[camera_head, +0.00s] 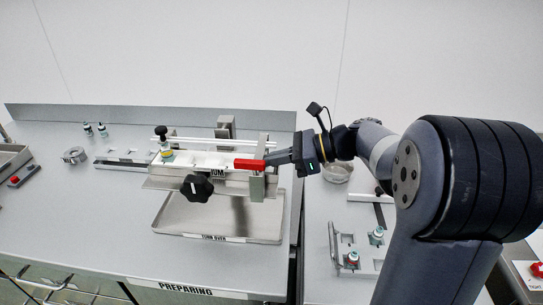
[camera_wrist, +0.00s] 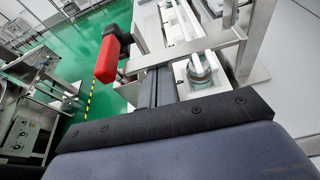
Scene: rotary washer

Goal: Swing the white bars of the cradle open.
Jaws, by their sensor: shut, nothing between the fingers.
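The metal cradle (camera_head: 258,188) stands over a shallow tray on the bench. Its white bars (camera_head: 205,159) run lengthwise across it, and in the wrist view white bars (camera_wrist: 181,22) show beyond my fingers. A red handle (camera_head: 249,164) is at the cradle's right end; it also shows in the wrist view (camera_wrist: 107,60), left of my fingers. My gripper (camera_head: 270,158) reaches in from the right, its tips by that end. In the wrist view the fingers (camera_wrist: 156,80) are together and empty, close to a metal crosspiece. I cannot tell whether they touch it.
A black knob (camera_head: 196,188) sticks out at the cradle's front. The metal tray (camera_head: 180,224) lies beneath. Small vials (camera_head: 95,130) and a metal ring (camera_head: 74,155) stand at the left. A rack with vials (camera_head: 350,240) is at the right, near my arm.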

